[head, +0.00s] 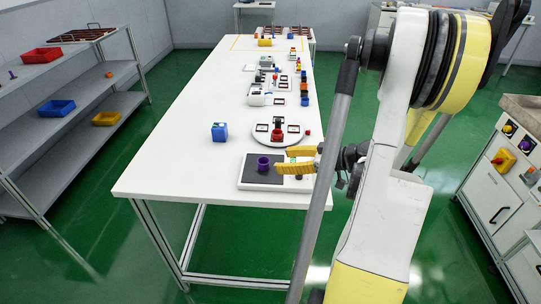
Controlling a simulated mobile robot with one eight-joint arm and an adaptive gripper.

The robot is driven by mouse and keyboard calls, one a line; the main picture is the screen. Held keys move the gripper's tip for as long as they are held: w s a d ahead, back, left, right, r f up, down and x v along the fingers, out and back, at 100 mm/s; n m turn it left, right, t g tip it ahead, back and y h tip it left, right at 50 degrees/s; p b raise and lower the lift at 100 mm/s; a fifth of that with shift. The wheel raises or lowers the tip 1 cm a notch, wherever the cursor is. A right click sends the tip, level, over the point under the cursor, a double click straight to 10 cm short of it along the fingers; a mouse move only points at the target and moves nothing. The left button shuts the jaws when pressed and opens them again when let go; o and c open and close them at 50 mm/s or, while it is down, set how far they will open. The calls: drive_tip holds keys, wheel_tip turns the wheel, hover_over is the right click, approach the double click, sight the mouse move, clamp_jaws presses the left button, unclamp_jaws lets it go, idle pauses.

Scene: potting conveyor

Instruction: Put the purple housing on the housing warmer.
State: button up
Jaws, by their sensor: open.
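The purple housing (263,164) is a small upright cup-like piece. It stands on the dark plate of a low white unit, which looks like the housing warmer (249,179), near the front end of the long white table. My gripper (283,160) has yellow fingers and is open, just right of the housing. The fingers are spread apart with nothing seen between them. The housing appears clear of the fingers, though the exact gap cannot be told. The right part of the warmer is partly hidden by the gripper and my arm.
A round white turntable (262,138) with dark frames and a red piece lies behind the warmer. Several small devices and coloured parts line the right side farther back. The table's front left is clear. Grey shelves (85,95) stand left.

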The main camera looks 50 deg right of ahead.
drive_tip(key=p+v, duration=0.1)
drive_tip(key=v, duration=0.3)
drive_tip(key=w+a, duration=0.1)
drive_tip(key=a, duration=0.1)
drive_tip(key=w+a+r+g, duration=0.1)
drive_tip(key=w+a, duration=0.1)
drive_tip(key=w+a+m+g, duration=0.1)
drive_tip(key=a, duration=0.1)
drive_tip(key=shift+w+a+r, duration=0.15)
drive_tip(key=shift+a+r, duration=0.05)
drive_tip(key=shift+a, duration=0.15)
drive_tip(key=s+a+r+m+g+h, duration=0.1)
drive_tip(key=s+a+r, duration=0.1)
drive_tip(key=a, duration=0.6)
drive_tip(key=s+a+r+g+h, duration=0.1)
drive_tip(key=s+a+r+h, duration=0.1)
drive_tip(key=a, duration=0.7)
drive_tip(key=s+a+r+m+g+h, duration=0.1)
drive_tip(key=a+r, duration=0.1)
drive_tip(key=a, duration=0.7)
drive_tip(key=shift+s+r+m+g, duration=0.25)
drive_tip(key=shift+s+m+g, duration=0.05)
drive_tip(key=shift+s, duration=0.1)
